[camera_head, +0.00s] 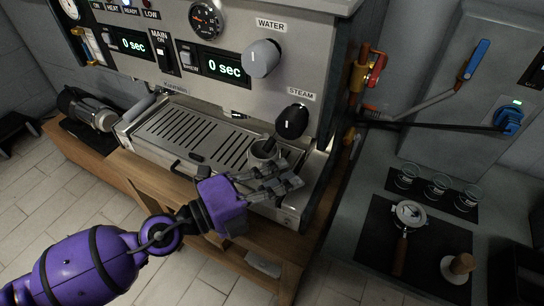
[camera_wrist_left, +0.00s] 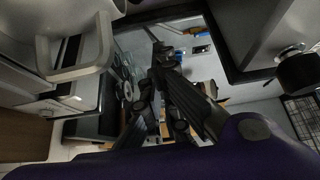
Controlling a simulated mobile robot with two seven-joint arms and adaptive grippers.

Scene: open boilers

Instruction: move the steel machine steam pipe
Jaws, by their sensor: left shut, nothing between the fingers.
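The steel espresso machine (camera_head: 180,55) fills the upper middle of the head view. My right gripper is in neither view.
The drip tray (camera_head: 185,135) stands on a wooden counter. Coloured valves (camera_head: 374,70) are right of the machine. A black mat with a portafilter (camera_head: 403,225) and tamper (camera_head: 460,265) lies on the right counter, near several glasses (camera_head: 437,186). The tiled floor at lower left is clear.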

